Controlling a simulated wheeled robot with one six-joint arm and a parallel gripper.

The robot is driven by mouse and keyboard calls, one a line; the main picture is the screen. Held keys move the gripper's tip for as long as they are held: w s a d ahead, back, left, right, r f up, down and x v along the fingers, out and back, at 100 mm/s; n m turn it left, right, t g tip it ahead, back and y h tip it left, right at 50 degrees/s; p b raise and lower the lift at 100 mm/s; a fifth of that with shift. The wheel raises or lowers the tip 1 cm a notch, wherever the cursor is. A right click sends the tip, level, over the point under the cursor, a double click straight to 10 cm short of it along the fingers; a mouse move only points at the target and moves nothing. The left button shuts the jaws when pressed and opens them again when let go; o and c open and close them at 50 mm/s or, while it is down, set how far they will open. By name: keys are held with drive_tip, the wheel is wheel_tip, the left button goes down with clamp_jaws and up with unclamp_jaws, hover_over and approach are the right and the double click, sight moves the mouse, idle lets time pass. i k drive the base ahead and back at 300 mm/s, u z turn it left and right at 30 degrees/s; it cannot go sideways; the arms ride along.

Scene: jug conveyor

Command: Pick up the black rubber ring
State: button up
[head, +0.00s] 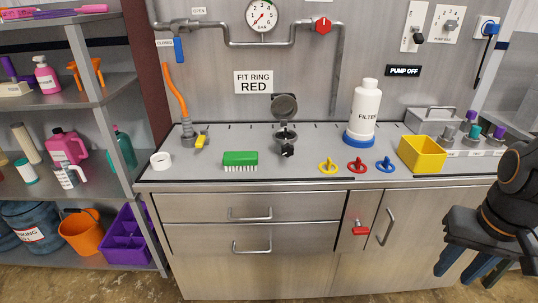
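I cannot make out a black rubber ring with certainty. Three coloured rings with tabs lie in a row on the counter (225,178): a yellow ring (328,167), a red ring (357,166) and a blue ring (386,165). A dark round fitting (285,137) with a raised lid (284,106) and a black knob stands left of them; its inside is too small to read. My gripper (470,266) hangs at the lower right, in front of the cabinet and below the counter top. Its fingers point down, apart, with nothing visible between them.
A wall label (253,82) reads "FIT RING RED". A white filter bottle (366,110), yellow bin (422,154), green brush (240,160) and white tape roll (160,161) stand on the counter. The counter's front strip is mostly clear. Shelves (60,103) stand left.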

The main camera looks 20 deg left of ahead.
sight(285, 132)
drive_tip(key=k, duration=0.3)
drive_tip(key=u, duration=1.2)
drive_tip(key=i, duration=0.55)
drive_tip(key=u, duration=0.05)
